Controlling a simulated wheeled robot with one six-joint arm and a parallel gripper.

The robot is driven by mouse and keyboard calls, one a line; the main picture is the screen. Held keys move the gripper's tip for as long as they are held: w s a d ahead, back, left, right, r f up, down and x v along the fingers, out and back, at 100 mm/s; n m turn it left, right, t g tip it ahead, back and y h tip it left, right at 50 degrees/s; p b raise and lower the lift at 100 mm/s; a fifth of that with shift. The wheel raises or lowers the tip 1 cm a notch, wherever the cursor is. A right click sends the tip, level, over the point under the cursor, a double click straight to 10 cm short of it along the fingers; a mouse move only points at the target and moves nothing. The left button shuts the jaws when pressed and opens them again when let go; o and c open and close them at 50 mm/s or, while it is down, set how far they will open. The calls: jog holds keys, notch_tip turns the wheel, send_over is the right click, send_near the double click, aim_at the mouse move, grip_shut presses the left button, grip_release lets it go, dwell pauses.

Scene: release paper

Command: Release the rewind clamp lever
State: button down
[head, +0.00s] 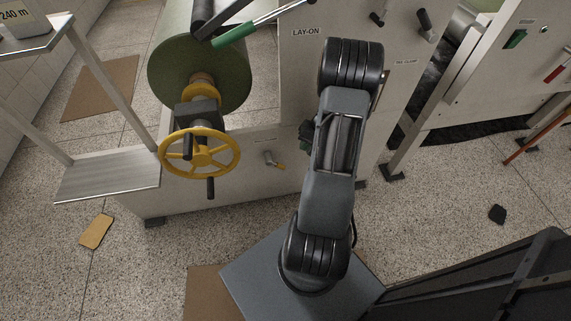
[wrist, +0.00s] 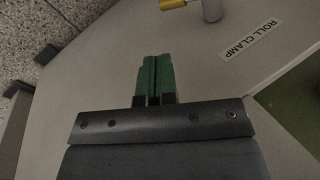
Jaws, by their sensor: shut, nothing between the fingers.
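A small grey clamp lever with a yellow tip (head: 275,161) sticks out of the pale machine panel, right of the yellow handwheel. In the wrist view its grey stub and yellow end (wrist: 176,3) show at the top edge, partly cut off, beside a ROLL CLAMP label (wrist: 251,41). My gripper (wrist: 154,62) has green fingers pressed together, with nothing between them. The fingertips are apart from the lever, which lies beyond them and to the right in the wrist view. In the head view my gripper (head: 304,147) is mostly hidden behind my arm, right of the lever.
A yellow handwheel (head: 201,153) with dark handles stands left of the lever, below a large green roll (head: 222,78). A green-handled lever (head: 234,35) is above. A metal shelf (head: 108,177) is at left. The panel between my gripper and the lever looks clear.

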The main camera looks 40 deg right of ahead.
aim_at(283, 166)
jog(key=b+x, duration=0.1)
jog(key=x, duration=0.3)
jog(key=b+x, duration=0.2)
jog(key=x, duration=0.2)
jog(key=b+x, duration=0.1)
jog(key=x, duration=0.3)
jog(key=shift+w+a, duration=0.25)
jog(key=shift+a, duration=0.15)
jog(key=shift+w+a+f+b, duration=0.35)
jog(key=shift+w+a+f, duration=0.05)
jog(key=shift+f, duration=0.05)
jog(key=shift+f+b, duration=0.25)
jog(key=shift+b, duration=0.25)
